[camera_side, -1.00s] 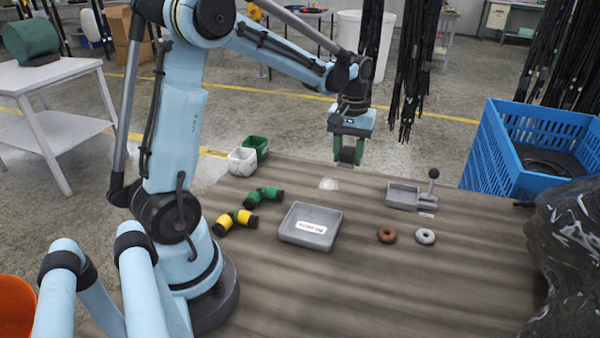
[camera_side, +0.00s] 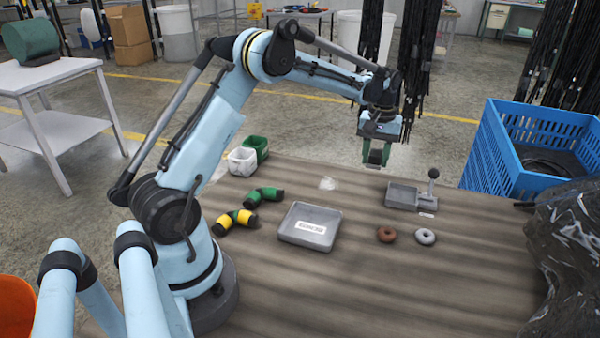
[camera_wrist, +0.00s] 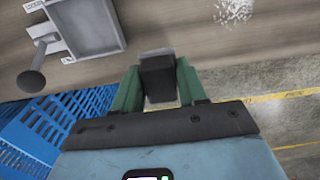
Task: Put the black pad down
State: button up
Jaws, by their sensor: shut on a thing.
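The black pad (camera_wrist: 158,74) is a dark block held between the green fingers of my gripper (camera_wrist: 160,88) in the wrist view. In the side view my gripper (camera_side: 376,155) hangs above the far edge of the table, and the dark pad (camera_side: 376,157) shows between its fingers. The pad is in the air, apart from the table. A grey tray with a lever (camera_side: 402,196) is on the table below and to the right of my gripper. It also shows at the upper left of the wrist view (camera_wrist: 92,27).
A grey labelled tray (camera_side: 285,234), brown ring (camera_side: 386,235), grey ring (camera_side: 426,237), green elbow hose (camera_side: 263,195), yellow elbow hose (camera_side: 236,219) and clear crumpled piece (camera_side: 327,183) lie on the table. A blue crate (camera_side: 505,165) stands at right. The front table area is clear.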

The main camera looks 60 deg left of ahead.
aim_at(370, 177)
jog(key=shift+w+a+f, duration=0.1)
jog(key=shift+a+f, duration=0.3)
jog(key=shift+a, duration=0.2)
jog(key=shift+f, duration=1.95)
jog(key=shift+f, duration=0.4)
